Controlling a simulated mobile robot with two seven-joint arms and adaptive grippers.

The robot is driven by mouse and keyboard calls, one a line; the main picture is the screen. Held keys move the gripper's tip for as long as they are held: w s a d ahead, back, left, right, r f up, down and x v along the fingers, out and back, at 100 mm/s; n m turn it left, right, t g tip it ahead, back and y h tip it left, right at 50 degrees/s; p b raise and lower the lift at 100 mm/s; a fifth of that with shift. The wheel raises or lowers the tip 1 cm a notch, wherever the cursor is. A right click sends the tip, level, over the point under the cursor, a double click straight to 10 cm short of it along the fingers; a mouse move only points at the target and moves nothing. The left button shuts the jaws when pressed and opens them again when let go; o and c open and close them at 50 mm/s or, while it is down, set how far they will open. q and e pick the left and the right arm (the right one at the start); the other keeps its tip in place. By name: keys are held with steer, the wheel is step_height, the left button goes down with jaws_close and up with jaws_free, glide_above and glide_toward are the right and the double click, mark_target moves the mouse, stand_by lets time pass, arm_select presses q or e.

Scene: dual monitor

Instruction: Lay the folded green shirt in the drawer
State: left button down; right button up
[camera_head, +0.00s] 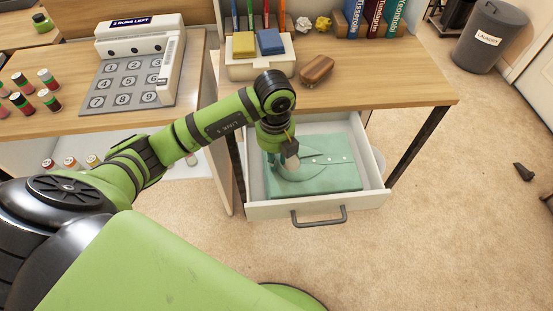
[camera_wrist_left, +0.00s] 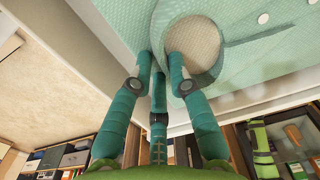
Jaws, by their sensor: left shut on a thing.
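The folded green shirt (camera_head: 335,165) lies flat in the open white drawer (camera_head: 375,198) under the right desk, with its buttons and collar facing up. My left gripper (camera_head: 285,157) is over the shirt's left part, inside the drawer. In the left wrist view the gripper (camera_wrist_left: 161,68) has its teal fingers close together at the collar of the shirt (camera_wrist_left: 255,75), shut on its cloth. The fingers and arm hide part of the shirt's left side. My right gripper is not in view.
The desk edge (camera_head: 400,104) overhangs the drawer's back. A dark desk leg (camera_head: 415,147) stands to its right. A caddy (camera_head: 262,68) with sponges and a brown block (camera_head: 316,70) sit on the desk. The drawer handle (camera_head: 319,219) faces open carpet (camera_head: 400,260).

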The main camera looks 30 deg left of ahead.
arm_select(q)
steer(key=shift+f, duration=0.6)
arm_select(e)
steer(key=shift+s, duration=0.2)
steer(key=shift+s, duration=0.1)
arm_select(q)
steer(key=shift+f, duration=0.15)
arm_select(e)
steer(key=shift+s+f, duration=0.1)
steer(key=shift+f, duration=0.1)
arm_select(q)
steer(key=c, duration=1.2)
jaws_free()
steer(key=shift+o, duration=0.2)
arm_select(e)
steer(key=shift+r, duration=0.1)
